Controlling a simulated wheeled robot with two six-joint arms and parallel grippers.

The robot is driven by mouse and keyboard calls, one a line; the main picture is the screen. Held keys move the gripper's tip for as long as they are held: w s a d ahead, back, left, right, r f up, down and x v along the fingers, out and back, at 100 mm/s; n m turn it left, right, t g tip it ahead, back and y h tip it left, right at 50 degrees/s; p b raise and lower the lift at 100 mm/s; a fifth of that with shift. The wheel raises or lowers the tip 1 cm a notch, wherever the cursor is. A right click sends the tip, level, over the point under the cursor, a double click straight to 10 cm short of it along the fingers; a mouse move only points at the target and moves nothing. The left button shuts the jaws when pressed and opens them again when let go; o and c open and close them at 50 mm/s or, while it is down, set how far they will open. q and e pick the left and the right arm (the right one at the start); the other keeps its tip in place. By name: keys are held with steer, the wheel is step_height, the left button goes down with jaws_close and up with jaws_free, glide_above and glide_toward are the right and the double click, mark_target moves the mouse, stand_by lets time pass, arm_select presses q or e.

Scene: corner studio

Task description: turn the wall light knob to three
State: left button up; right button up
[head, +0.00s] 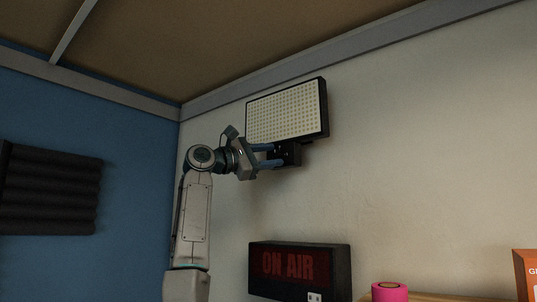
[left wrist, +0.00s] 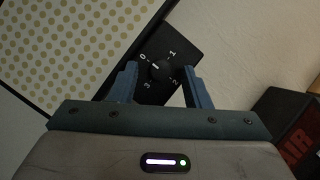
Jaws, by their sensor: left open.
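The wall light (head: 287,110) is a white dotted panel in a black frame, high on the pale wall. Its black control box (head: 290,153) sits below the panel. In the left wrist view, the round black knob (left wrist: 161,70) is on this box, ringed by the numbers 0, 1, 2 and 3. Its small pale mark seems to point toward 0. My left gripper (head: 275,155) is at the box with its blue fingers spread. In the wrist view the knob shows between the open fingers, with gaps on both sides; contact is not visible. My right gripper is out of view.
A dark ON AIR sign (head: 299,271) is on the wall below the light. A pink roll (head: 389,291) and an orange box (head: 526,274) are at lower right. Black foam (head: 52,188) hangs on the blue wall at left. The wall right of the light is bare.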

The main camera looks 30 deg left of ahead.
arm_select(q)
steer(key=c, duration=0.9)
jaws_close()
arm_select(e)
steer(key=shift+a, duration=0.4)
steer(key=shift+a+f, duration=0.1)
